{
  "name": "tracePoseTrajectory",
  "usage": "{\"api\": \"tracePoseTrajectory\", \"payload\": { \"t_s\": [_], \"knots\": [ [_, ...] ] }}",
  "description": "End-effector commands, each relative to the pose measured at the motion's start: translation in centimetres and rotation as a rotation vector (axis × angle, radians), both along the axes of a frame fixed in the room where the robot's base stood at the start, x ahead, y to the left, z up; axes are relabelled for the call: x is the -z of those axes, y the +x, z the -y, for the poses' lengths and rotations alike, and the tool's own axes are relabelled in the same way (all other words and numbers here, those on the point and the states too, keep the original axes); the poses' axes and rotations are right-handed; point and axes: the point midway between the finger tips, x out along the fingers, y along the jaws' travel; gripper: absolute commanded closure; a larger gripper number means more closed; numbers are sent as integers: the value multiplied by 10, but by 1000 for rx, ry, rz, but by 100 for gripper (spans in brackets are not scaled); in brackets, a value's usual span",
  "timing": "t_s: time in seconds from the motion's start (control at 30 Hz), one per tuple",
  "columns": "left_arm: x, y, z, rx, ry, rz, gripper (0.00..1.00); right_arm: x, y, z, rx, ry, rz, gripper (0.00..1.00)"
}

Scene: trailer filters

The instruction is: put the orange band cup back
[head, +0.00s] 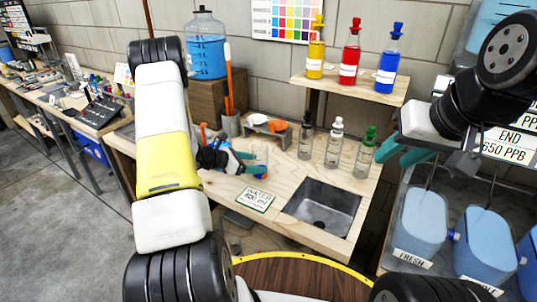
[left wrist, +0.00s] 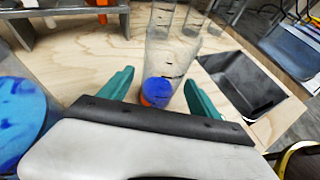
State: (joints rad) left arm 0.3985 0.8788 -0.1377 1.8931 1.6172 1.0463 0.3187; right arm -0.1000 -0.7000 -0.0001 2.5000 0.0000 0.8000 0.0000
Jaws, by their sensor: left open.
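A small round thing with a blue top and an orange edge (left wrist: 156,93) shows between my left fingers in the left wrist view; it looks like the orange band cup. My left gripper (left wrist: 160,95) is open, one teal finger on each side of it; I cannot tell whether they touch it. In the head view my left gripper (head: 247,163) is low over the wooden bench, and the cup is mostly hidden. A small pale stand (head: 256,130) with orange pieces on it is just behind. My right gripper (head: 392,160) is empty, its teal fingers apart, at the bench's right.
Clear bottles (head: 333,143) stand close to the right of my left gripper. A sink (head: 322,205) is at the front right, and a printed card (head: 256,200) lies left of it. A raised shelf (head: 350,86) holds yellow, red and blue bottles.

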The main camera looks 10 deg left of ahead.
Motion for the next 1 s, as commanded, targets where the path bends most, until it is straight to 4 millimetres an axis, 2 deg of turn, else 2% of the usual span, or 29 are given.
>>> {"api": "tracePoseTrajectory", "payload": {
  "t_s": [0.1,0.3,0.43,0.57,0.67,0.77,0.9,1.0],
  "knots": [
    [-13,-16,-20,-4,2,1,28,0,0,0,0,0,0,64],
    [-30,-39,-48,-3,1,1,28,0,0,0,0,0,0,64],
    [-38,-49,-60,-2,1,1,28,0,0,0,0,0,0,64],
    [-45,-55,-63,10,6,6,28,0,0,0,0,0,0,64],
    [-66,-60,-51,75,45,36,28,0,0,0,0,0,0,64],
    [-105,-72,-22,218,138,105,28,0,0,0,0,0,0,64],
    [-167,-112,28,498,339,245,28,0,0,0,0,0,0,64],
    [-202,-148,54,693,499,356,28,0,0,0,0,0,0,64]
  ]
}}
